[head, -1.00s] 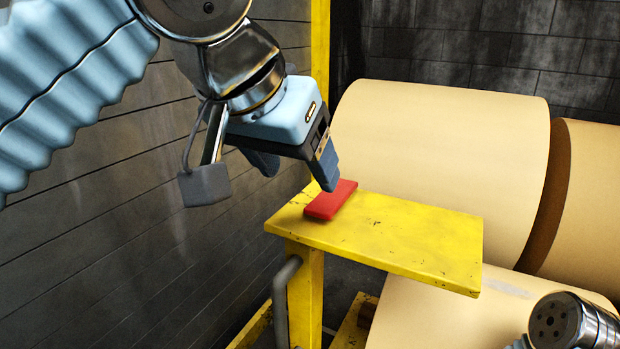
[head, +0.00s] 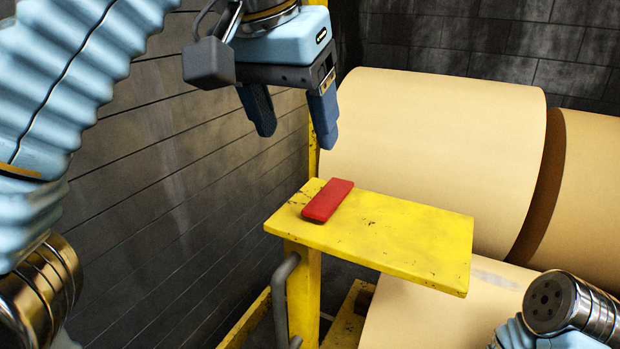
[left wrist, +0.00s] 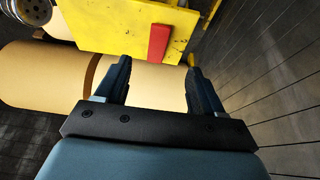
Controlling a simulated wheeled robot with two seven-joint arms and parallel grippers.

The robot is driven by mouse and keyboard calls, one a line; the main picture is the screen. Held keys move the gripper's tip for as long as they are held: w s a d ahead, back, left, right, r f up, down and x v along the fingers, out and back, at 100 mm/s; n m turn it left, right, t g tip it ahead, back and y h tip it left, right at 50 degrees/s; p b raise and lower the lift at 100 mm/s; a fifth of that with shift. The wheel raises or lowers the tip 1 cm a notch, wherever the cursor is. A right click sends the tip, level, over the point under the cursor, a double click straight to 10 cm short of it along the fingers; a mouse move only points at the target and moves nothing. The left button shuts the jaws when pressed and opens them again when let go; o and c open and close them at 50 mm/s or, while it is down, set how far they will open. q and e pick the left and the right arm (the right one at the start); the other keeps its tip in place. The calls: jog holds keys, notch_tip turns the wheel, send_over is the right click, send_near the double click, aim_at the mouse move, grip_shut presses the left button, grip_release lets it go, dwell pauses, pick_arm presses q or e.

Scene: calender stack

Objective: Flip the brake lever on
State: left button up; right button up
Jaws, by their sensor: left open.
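A flat red bar (head: 328,201) lies on top of the yellow table-like plate (head: 400,235), near its left end. It also shows in the left wrist view (left wrist: 158,43). A grey bent rod (head: 281,305) is beside the yellow post under the plate; I cannot tell whether the rod or the red bar is the brake lever. My left gripper (head: 297,138) is open and empty, above and behind the red bar, apart from it. Its two fingers show in the left wrist view (left wrist: 158,68) with nothing between them. My right gripper is out of view.
Large tan rolls (head: 430,150) stand behind and below the plate on the right. A dark plank wall (head: 160,180) runs along the left. A yellow upright (head: 313,160) rises behind the plate. The plate's right part is clear.

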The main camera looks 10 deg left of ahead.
aim_at(318, 208)
pick_arm(q)
jog(key=b+x, duration=0.1)
jog(key=x, duration=1.2)
jog(key=shift+f, duration=0.35)
